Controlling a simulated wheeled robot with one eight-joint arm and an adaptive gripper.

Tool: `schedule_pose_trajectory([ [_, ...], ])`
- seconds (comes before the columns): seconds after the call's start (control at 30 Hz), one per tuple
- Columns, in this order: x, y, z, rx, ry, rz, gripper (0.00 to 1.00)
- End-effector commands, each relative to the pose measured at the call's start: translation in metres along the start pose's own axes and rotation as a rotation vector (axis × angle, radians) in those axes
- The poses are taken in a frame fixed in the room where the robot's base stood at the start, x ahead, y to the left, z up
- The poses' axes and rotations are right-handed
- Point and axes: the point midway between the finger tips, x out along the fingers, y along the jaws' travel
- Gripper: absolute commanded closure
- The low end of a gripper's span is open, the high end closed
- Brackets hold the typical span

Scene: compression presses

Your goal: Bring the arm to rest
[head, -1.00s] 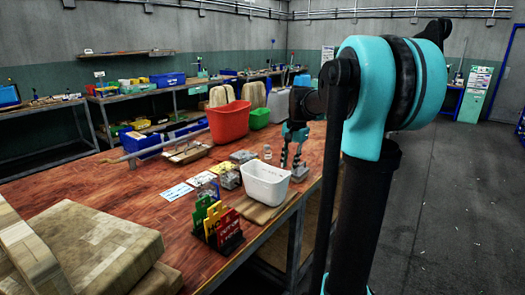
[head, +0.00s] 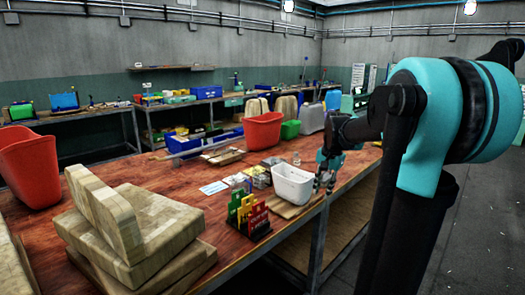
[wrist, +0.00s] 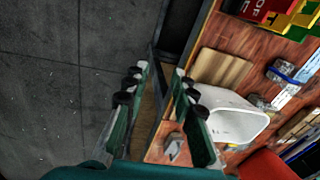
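My gripper (wrist: 158,84) is open and empty in the wrist view, its two dark-tipped fingers apart over the table edge. In the head view my gripper (head: 328,172) is beside the white bin (head: 292,184), on its right. The white bin also shows in the wrist view (wrist: 235,122), close to the right finger. My arm (head: 425,130) reaches in from the right of the head view, and its links hide part of the room behind.
A small grey part (wrist: 173,146) lies near the gripper. Open floor (wrist: 55,80) lies beyond the table edge.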

Motion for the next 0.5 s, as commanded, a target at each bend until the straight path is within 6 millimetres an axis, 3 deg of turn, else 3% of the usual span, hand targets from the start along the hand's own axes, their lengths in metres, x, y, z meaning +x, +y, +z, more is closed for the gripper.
schedule_pose_trajectory([
  [0.27, 0.032, 0.026, 0.038, -0.146, 0.052, -0.014, 0.74],
  [0.5, 0.078, 0.071, 0.097, -0.359, 0.129, -0.022, 0.74],
])
